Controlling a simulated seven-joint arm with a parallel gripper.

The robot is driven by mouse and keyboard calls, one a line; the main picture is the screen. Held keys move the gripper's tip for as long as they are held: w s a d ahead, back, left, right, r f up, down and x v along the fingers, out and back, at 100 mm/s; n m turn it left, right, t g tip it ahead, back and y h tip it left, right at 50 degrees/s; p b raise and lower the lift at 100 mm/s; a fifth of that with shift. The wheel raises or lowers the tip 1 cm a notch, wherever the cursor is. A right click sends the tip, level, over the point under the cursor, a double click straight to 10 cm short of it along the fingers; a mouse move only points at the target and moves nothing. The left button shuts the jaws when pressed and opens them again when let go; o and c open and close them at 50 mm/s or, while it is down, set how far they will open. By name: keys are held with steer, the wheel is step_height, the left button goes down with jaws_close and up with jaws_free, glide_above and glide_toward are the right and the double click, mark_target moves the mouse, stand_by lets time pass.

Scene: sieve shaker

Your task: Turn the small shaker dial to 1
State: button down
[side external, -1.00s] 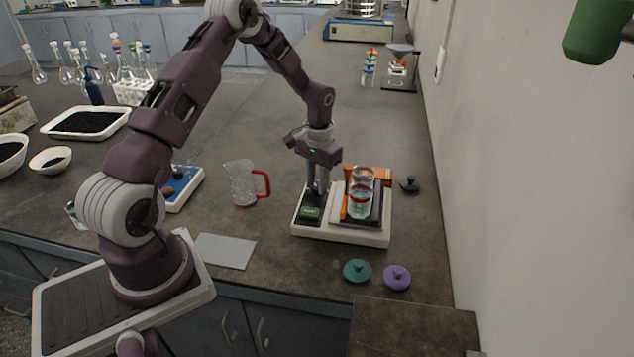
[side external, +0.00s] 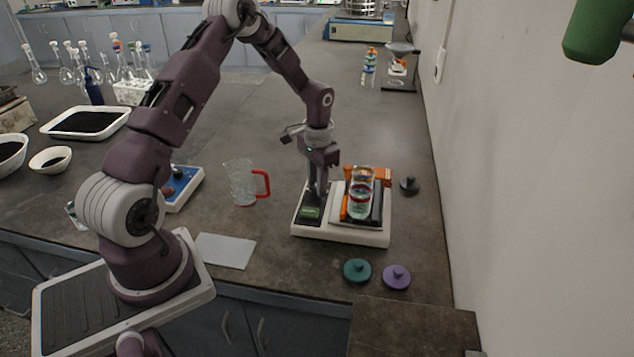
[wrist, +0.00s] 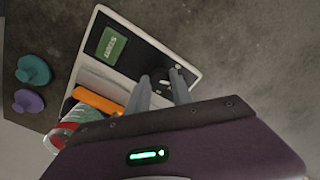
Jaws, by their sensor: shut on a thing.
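The small shaker (side external: 340,236) is a white-based machine with a dark control panel on its left, carrying a green display (side external: 309,213). The display also shows in the wrist view (wrist: 113,46). My gripper (side external: 317,195) points down over the panel behind the display. In the wrist view its two fingers (wrist: 163,84) are closed around the small dark dial (wrist: 161,77), which they partly hide. The dial's number marks are too small to read.
A clear sieve stack (side external: 361,192) stands on the shaker between orange clamps (side external: 382,176). Teal (side external: 357,270) and purple (side external: 397,277) lids lie in front, a black lid (side external: 409,184) to the right. A glass jug with red handle (side external: 244,183) stands left.

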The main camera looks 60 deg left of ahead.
steer(key=c, duration=1.1)
jaws_free()
step_height(320, 180, up, 7)
steer(key=shift+d+r, duration=0.1)
steer(key=shift+d, duration=0.05)
steer(key=s+d+r+t, duration=0.1)
steer(key=s+d+r, duration=0.25)
steer(key=r, duration=0.25)
steer(key=s+d+r+y, duration=0.1)
steer(key=s+d+r, duration=0.1)
steer(key=d+r, duration=0.25)
steer(key=s+d+r+t, duration=0.1)
steer(key=s+d+r, duration=0.2)
steer(key=r, duration=0.3)
steer(key=s+d+r+t, duration=0.1)
steer(key=s+d, duration=0.2)
steer(key=s, duration=0.3)
steer(key=s+d+r+t+h, duration=0.1)
steer(key=s+d, duration=0.1)
steer(key=s, duration=0.4)
steer(key=s+d+r+t, duration=0.1)
steer(key=s+d+r, duration=0.1)
steer(key=s, duration=0.4)
steer(key=shift+d+t, duration=0.3)
steer(key=shift+d, duration=0.5)
